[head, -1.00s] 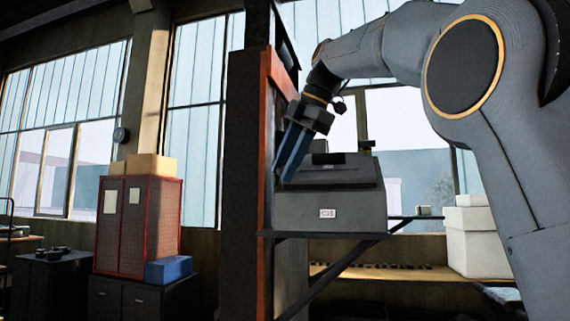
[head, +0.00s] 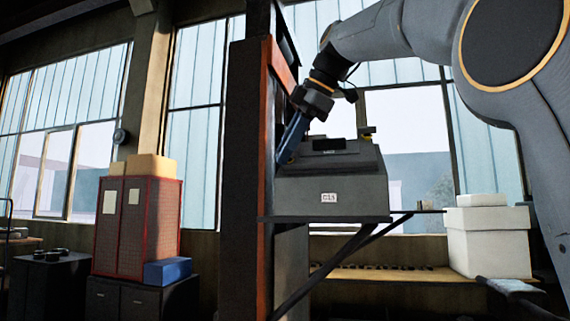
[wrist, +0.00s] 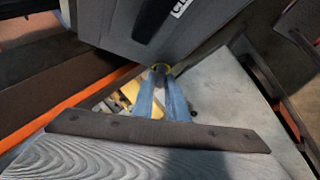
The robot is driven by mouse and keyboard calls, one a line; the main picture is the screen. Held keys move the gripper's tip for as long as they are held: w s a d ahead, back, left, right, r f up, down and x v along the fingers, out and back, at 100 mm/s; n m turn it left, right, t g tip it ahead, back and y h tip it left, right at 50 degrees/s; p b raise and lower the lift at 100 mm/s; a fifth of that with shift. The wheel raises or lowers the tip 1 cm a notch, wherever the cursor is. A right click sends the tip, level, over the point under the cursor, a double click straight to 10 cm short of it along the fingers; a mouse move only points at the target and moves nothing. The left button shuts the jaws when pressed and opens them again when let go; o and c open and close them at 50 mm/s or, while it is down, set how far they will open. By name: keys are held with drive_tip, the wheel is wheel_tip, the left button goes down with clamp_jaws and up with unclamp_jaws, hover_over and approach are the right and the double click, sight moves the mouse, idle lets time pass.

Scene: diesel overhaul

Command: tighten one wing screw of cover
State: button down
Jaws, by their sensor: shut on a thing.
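A dark grey box with a sloped top and a small white label (head: 329,197) stands on a bracket shelf in the head view; I take its top part as the cover (head: 330,158). Its grey side also shows at the top of the wrist view (wrist: 160,40). My gripper (head: 284,158) points down at the box's left edge, beside the dark post. In the wrist view its blue fingers (wrist: 161,72) are together on a small yellow piece (wrist: 167,67), apparently the wing screw, against the box's edge. The fingers hide most of it.
The dark post with an orange edge (head: 264,190) stands close to the left of my gripper. White boxes (head: 487,240) are at the right on a bench. A red cabinet (head: 135,225) and a blue box (head: 168,270) are farther left.

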drive_tip(key=shift+f+m+t+b, duration=0.15)
drive_tip(key=shift+m+t+b, duration=0.15)
drive_tip(key=shift+m+b, duration=0.3)
drive_tip(key=m+t+b, duration=0.2)
drive_tip(key=b, duration=0.2)
drive_tip(key=shift+w+f+m+b, duration=0.1)
drive_tip(key=shift+m+b, duration=0.25)
drive_tip(key=shift+m, duration=0.05)
drive_tip(key=shift+m+t+b, duration=0.6)
drive_tip(key=shift+m+b, duration=0.25)
drive_tip(key=shift+m, duration=0.05)
drive_tip(key=shift+d, duration=0.1)
